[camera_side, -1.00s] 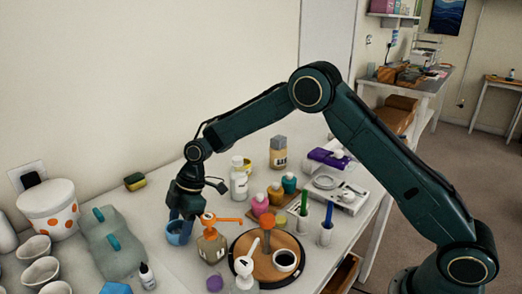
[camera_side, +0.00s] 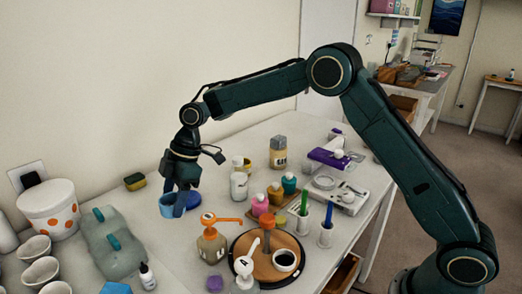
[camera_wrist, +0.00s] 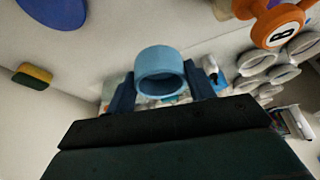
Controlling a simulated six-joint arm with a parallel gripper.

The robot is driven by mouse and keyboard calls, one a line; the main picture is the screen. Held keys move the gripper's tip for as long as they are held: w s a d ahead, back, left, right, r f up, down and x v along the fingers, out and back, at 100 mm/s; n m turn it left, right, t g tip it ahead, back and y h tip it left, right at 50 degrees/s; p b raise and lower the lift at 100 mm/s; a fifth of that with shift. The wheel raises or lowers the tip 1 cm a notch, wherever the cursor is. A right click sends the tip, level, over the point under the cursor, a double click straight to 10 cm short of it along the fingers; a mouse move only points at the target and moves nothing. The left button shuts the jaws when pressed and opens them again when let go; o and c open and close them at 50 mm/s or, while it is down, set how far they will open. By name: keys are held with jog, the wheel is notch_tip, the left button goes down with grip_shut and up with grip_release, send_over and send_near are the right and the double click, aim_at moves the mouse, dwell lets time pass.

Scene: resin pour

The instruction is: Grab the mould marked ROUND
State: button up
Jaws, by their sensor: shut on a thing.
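A light blue, round, ring-like mould (camera_side: 168,207) is held in my gripper (camera_side: 178,188) in the side view. The wrist view shows the mould (camera_wrist: 160,66) between the two dark fingers of my gripper (camera_wrist: 160,90), with its open round end facing the camera. My gripper is shut on it and appears to hold it above the white table. No ROUND marking is legible on it.
A darker blue round thing (camera_side: 193,200) is just right of the mould.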

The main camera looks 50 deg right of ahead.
notch_tip(320, 180, up, 11)
jog(key=shift+r, duration=0.15)
dwell(0.4)
jog(key=shift+w, duration=0.1)
dwell(0.4)
